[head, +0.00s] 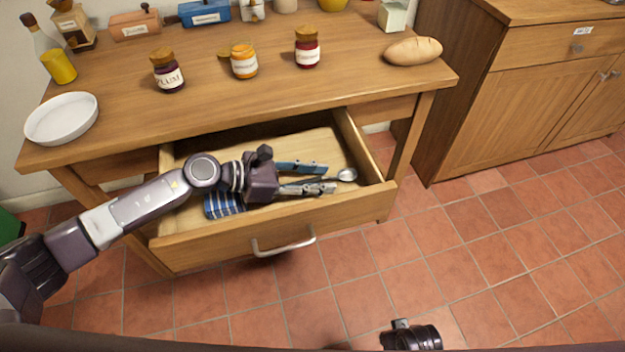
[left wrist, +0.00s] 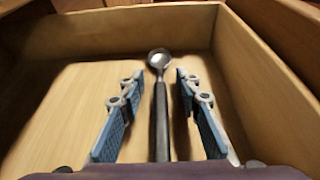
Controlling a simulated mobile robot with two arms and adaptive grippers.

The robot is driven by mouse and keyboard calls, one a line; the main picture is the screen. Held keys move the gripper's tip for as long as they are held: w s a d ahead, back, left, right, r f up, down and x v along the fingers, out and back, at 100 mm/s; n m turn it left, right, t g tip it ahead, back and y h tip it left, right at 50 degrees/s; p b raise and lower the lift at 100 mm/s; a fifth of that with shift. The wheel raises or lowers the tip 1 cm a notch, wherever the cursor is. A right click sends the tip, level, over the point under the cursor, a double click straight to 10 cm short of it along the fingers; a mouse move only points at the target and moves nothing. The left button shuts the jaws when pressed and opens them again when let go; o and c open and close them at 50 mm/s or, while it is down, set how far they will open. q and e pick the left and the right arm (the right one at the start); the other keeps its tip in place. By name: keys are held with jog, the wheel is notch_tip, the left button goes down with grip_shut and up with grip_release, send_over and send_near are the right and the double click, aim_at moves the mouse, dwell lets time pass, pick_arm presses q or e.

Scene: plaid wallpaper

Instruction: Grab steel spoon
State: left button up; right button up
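The steel spoon (head: 347,174) lies in the open drawer (head: 330,211) under the table. Its round bowl points to the right in the head view, and its handle runs back toward my left gripper. My left gripper (head: 316,178) is inside the drawer, open, with blue-padded fingers on both sides of the spoon. In the left wrist view, the spoon's dark handle (left wrist: 160,120) runs between the two fingers with a gap on each side. My right gripper (head: 411,337) shows only partly at the bottom edge of the head view, and its fingers cannot be made out.
The drawer's walls stand close around the gripper. On the table are a white plate (head: 61,119), several jars (head: 167,72) and a bread loaf (head: 413,51). A cabinet (head: 520,95) stands at right.

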pick_arm(q)
jog(key=shift+c, duration=0.4)
grip_shut()
jog(key=shift+r, duration=0.15)
